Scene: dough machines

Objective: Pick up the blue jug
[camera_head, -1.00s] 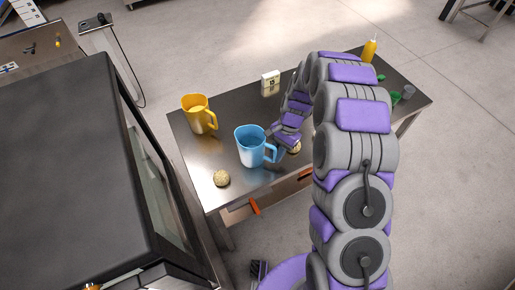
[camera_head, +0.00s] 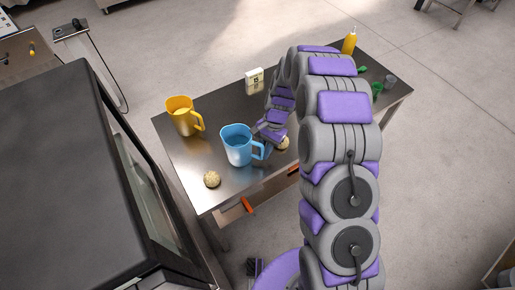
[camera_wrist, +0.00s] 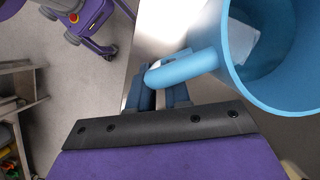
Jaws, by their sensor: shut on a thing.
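The blue jug (camera_head: 237,146) stands upright on the metal table, near its front edge, with its handle to the right. In the wrist view the jug (camera_wrist: 270,92) fills the upper right and its handle (camera_wrist: 184,68) reaches left between my fingers. My gripper (camera_wrist: 160,92) is shut on the handle. In the head view my gripper (camera_head: 265,147) is at the handle, and its fingers are mostly hidden by my own arm. I cannot tell any gap between the jug's base and the table.
A yellow jug (camera_head: 181,116) stands behind left on the metal table (camera_head: 215,105). One dough ball (camera_head: 212,179) lies in front of the blue jug, another (camera_head: 284,143) right of the gripper. A white box (camera_head: 254,78) and yellow bottle (camera_head: 350,42) stand farther back. A dark machine (camera_head: 65,180) flanks the left.

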